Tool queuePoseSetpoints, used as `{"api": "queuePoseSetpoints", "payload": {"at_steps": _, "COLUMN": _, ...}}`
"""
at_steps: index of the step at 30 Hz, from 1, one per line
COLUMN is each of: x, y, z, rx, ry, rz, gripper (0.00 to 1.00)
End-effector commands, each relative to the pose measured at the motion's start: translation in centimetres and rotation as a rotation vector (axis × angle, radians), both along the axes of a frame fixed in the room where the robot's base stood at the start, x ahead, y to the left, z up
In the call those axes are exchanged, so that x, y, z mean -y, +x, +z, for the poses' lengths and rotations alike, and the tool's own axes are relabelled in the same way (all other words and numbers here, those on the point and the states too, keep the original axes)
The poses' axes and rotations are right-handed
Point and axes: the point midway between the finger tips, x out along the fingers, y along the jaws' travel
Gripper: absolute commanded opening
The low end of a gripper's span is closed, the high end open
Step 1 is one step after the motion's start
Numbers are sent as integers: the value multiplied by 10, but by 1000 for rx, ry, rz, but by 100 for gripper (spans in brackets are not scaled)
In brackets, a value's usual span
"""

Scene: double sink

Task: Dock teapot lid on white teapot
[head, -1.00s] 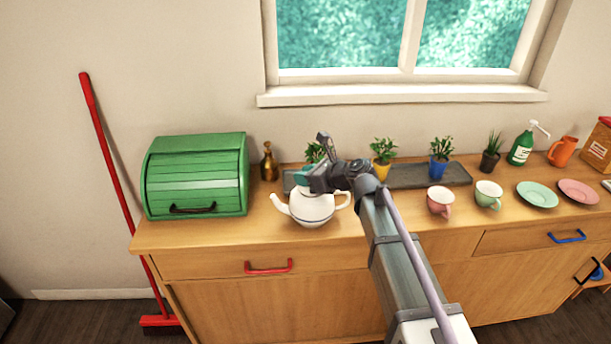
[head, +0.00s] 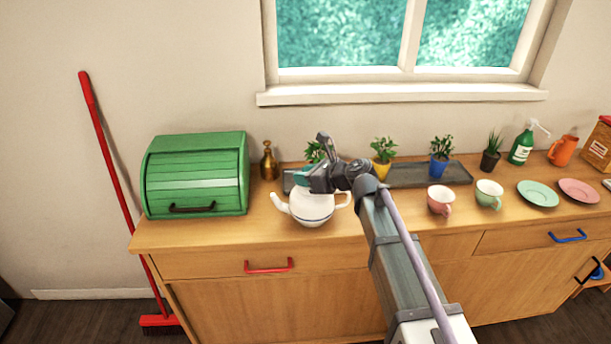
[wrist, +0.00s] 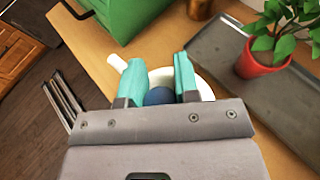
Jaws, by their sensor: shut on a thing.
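The white teapot (head: 312,209) stands upright on the wooden counter, its spout to the left and its handle to the right. It also shows in the wrist view (wrist: 203,88), partly hidden behind my gripper. My gripper (head: 300,177) is directly over the top of the teapot. In the wrist view its teal fingers (wrist: 158,85) are shut on a dark blue rounded knob (wrist: 159,96), which looks like the knob of the teapot lid. The rest of the lid is hidden, so I cannot tell whether it touches the teapot's rim.
A dark tray (head: 408,176) with potted plants lies behind and right. A pink cup (head: 440,200) and a green cup (head: 488,194) stand to the right.

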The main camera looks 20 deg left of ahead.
Motion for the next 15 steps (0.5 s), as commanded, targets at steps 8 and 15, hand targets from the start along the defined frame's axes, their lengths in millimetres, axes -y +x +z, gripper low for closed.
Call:
{"api": "queuePoseSetpoints", "payload": {"at_steps": 8, "x": 0, "y": 0, "z": -7, "rx": 0, "ry": 0, "rz": 0, "gripper": 0}}
{"api": "queuePoseSetpoints", "payload": {"at_steps": 15, "x": 0, "y": 0, "z": -8, "rx": 0, "ry": 0, "rz": 0, "gripper": 38}}
